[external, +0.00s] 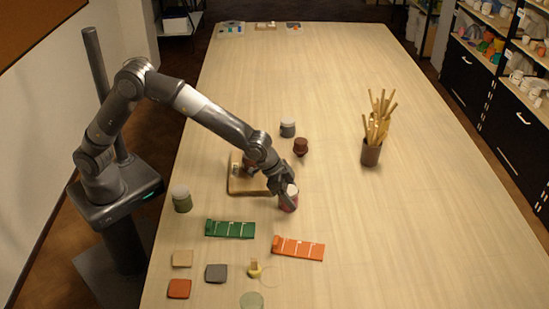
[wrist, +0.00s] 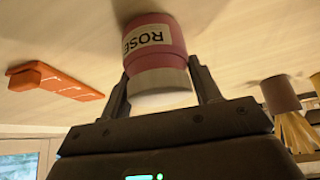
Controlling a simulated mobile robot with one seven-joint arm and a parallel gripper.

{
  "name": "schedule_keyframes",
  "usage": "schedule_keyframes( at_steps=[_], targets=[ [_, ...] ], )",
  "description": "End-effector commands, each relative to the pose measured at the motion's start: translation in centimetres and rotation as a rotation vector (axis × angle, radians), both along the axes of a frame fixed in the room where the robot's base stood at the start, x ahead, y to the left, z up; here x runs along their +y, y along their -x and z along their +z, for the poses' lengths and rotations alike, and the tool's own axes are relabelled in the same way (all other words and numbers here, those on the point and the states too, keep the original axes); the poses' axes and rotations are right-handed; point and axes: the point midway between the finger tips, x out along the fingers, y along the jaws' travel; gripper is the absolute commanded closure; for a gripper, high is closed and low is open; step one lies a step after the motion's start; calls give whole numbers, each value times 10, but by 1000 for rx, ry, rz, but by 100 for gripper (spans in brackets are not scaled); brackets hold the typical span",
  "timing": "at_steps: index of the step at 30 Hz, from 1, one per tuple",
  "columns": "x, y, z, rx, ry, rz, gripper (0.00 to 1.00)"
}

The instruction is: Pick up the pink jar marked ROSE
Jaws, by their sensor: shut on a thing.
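The pink jar marked ROSE (wrist: 152,42) has a cream label and a white lid, and appears upside down in the wrist view. My gripper (wrist: 160,88) has a finger on each side of it, shut on the jar near its lid. In the external view the jar (external: 288,203) is at the middle of the table, partly hidden by my gripper (external: 287,190). The jar's base is at or very near the tabletop; I cannot tell whether it touches.
A green jar (external: 182,199), a grey jar (external: 287,128) and a dark red jar (external: 300,147) stand around. Green (external: 230,229) and orange (external: 298,248) strips lie in front.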

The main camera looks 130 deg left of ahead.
Motion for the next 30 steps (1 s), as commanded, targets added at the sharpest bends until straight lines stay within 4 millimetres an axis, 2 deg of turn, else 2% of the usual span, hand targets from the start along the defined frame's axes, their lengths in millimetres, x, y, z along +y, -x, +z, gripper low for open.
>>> schedule_keyframes(
  at_steps=[1, 6, 16, 20, 25, 30],
  targets=[
    [0, 0, 0, 0, 0, 0, 59],
    [0, 0, 0, 0, 0, 0, 73],
    [0, 0, 5, -2, -1, 0, 73],
    [0, 0, 16, -2, -1, 0, 73],
    [0, 0, 46, -3, -2, 0, 73],
    [-44, 0, 68, -3, -2, -6, 73]
  ],
)
